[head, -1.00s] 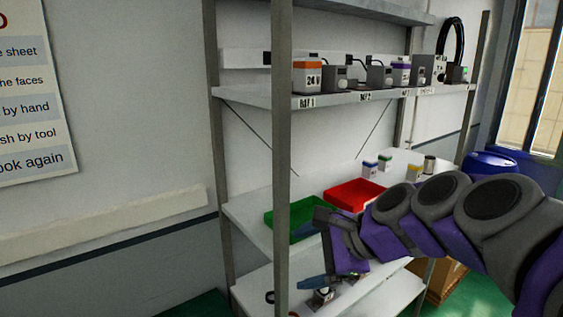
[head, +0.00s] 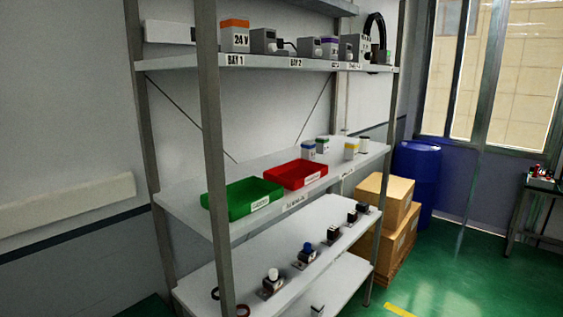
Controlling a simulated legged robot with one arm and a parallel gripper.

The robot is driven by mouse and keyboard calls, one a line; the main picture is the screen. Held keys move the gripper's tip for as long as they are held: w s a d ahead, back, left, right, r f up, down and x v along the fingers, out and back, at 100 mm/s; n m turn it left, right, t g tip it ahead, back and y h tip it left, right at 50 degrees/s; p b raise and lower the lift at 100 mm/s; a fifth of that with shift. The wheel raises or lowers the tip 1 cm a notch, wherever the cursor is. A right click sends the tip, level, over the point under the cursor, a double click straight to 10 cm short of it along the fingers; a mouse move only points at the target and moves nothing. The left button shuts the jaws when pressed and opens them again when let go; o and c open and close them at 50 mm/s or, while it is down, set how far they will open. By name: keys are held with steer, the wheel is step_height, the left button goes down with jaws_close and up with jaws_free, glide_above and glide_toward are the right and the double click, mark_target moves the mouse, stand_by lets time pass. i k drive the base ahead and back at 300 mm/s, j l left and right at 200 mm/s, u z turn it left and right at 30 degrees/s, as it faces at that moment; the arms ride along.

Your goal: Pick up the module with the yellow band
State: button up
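The module with the yellow band (head: 350,152) is a small, pale upright block near the right end of the middle shelf (head: 245,227). Another small module with a blue band (head: 308,151) and one with a green band (head: 322,145) stand to its left. A small pale cylinder with a dark top (head: 364,146) stands just to its right. My gripper and arm are not in view now, so its opening cannot be seen.
A green tray (head: 240,205) and a red tray (head: 294,183) lie on the middle shelf, left of the modules. A front rack post (head: 212,150) rises at left. Cardboard boxes (head: 385,215) and a blue barrel (head: 418,185) stand right. Green floor is clear at front right.

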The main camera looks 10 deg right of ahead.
mark_target(351, 147)
steer(key=z, duration=0.35)
steer(key=i+l+z, duration=0.15)
steer(key=z, duration=0.2)
steer(key=i+l+z, duration=0.1)
steer(key=z, duration=0.25)
steer(key=i+z, duration=0.35)
steer(key=i+u, duration=0.1)
steer(key=i, duration=0.45)
steer(key=i+l, duration=0.15)
steer(key=i, duration=0.45)
steer(key=i+u, duration=0.15)
steer(key=i, duration=0.4)
